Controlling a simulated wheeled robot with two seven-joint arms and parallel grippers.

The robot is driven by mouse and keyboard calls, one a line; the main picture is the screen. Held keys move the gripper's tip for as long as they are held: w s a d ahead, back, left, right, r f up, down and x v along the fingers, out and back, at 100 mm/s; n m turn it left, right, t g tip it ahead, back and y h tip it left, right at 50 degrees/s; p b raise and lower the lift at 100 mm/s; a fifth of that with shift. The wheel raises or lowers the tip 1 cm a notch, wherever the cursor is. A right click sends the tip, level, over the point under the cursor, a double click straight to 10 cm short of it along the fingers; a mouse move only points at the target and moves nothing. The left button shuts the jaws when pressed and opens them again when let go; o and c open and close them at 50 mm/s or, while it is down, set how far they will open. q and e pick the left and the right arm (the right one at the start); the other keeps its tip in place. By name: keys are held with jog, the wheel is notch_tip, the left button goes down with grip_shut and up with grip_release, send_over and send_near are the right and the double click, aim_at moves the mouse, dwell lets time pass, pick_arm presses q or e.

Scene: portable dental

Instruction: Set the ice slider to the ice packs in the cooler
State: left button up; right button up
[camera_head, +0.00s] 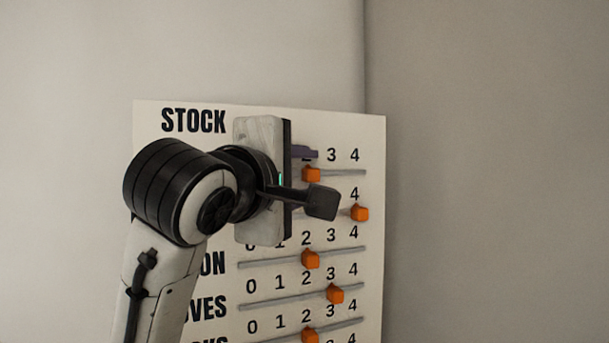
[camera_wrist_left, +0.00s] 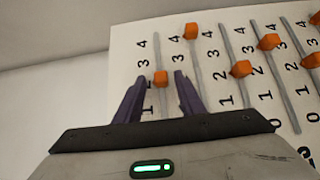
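A white board headed STOCK (camera_head: 258,290) carries several slider rows. The ice row's name cannot be read; my left arm covers the upper labels. The top row's orange knob (camera_head: 312,174) appears near 2, left of the printed 3. It also shows in the left wrist view (camera_wrist_left: 160,78), between the purple fingers of my left gripper (camera_wrist_left: 158,84). The fingers are open, with a visible gap on each side of the knob. In the head view, my left gripper (camera_head: 308,166) is at the top row, partly hidden by its own wrist. The cooler and ice packs are not in view.
The second-row knob (camera_head: 360,213) is at 4. Below it, the "ON" knob (camera_head: 311,259) is at 2, the "OVES" knob (camera_head: 335,295) is near 3, and a lower knob (camera_head: 310,335) is near 2. Bare wall (camera_head: 490,170) lies to the right.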

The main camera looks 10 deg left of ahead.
pick_arm(q)
jog(key=shift+f, duration=0.1)
jog(key=s+a+b, duration=0.1)
jog(key=s, duration=0.9)
jog(key=shift+a, duration=0.35)
jog(key=shift+s, duration=0.1)
